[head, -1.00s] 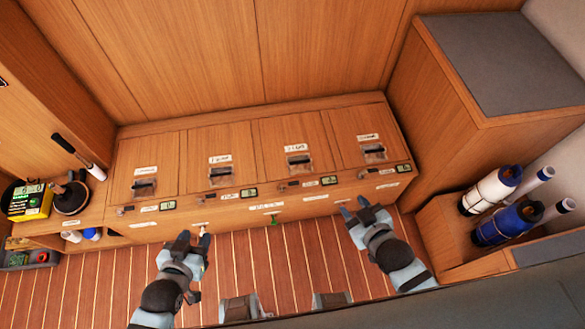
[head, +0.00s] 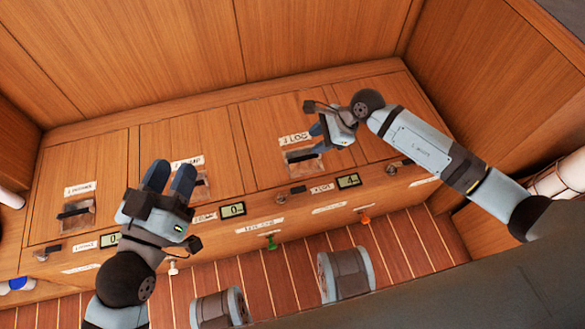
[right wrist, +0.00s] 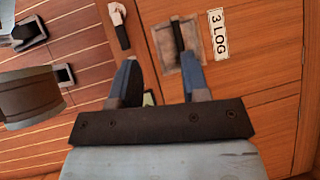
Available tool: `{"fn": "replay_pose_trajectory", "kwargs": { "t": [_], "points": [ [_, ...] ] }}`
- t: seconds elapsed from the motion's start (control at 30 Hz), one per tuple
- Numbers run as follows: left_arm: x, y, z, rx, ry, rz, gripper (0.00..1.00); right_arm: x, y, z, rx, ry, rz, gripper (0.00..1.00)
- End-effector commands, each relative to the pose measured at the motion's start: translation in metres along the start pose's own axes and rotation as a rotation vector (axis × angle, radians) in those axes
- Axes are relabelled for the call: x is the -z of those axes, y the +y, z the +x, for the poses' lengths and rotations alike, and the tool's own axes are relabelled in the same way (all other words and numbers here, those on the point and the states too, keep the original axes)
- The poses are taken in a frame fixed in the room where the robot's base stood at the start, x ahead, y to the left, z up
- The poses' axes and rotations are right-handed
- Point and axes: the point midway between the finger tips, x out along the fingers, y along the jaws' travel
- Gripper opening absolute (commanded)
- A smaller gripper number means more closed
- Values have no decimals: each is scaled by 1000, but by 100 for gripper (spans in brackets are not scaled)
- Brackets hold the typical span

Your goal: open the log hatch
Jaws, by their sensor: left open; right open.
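The log hatch (head: 262,135) is a wooden lid, third from the left in the head view and shut flush. Its label (right wrist: 219,36) reads "3 LOG" in the right wrist view. Its dark recessed handle (head: 303,160) also shows in the right wrist view (right wrist: 178,37). My right gripper (head: 320,138) is open and empty over this hatch, close to the handle. In the right wrist view its open fingers (right wrist: 158,68) point toward the handle, which lies by the right fingertip; I cannot tell whether they touch. My left gripper (head: 170,176) is open over the second hatch, partly hiding its handle.
A small latch (head: 290,190) and a digital display (head: 348,181) are on the ledge before the log hatch. A green knob (head: 271,242) and an orange knob (head: 365,218) stick out of the front panel. Another hatch handle (head: 75,211) is at the left.

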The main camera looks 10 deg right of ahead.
Motion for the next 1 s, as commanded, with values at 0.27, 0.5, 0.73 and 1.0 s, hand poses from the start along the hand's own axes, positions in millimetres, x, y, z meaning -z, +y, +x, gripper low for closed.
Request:
{"fn": "replay_pose_trajectory", "kwargs": {
  "t": [0.27,0.5,0.73,1.0],
  "points": [
    [-10,3,-2,-24,32,-12,43,49,-21,9,8,213,-146,42],
    [-31,0,-2,-30,-31,-13,43,58,-21,49,7,211,-144,42],
    [-58,-4,-3,-39,-121,-14,43,68,-22,98,7,210,-142,42],
    [-74,-7,-4,-48,-179,-3,43,74,-24,132,9,211,-144,42]
  ]
}}
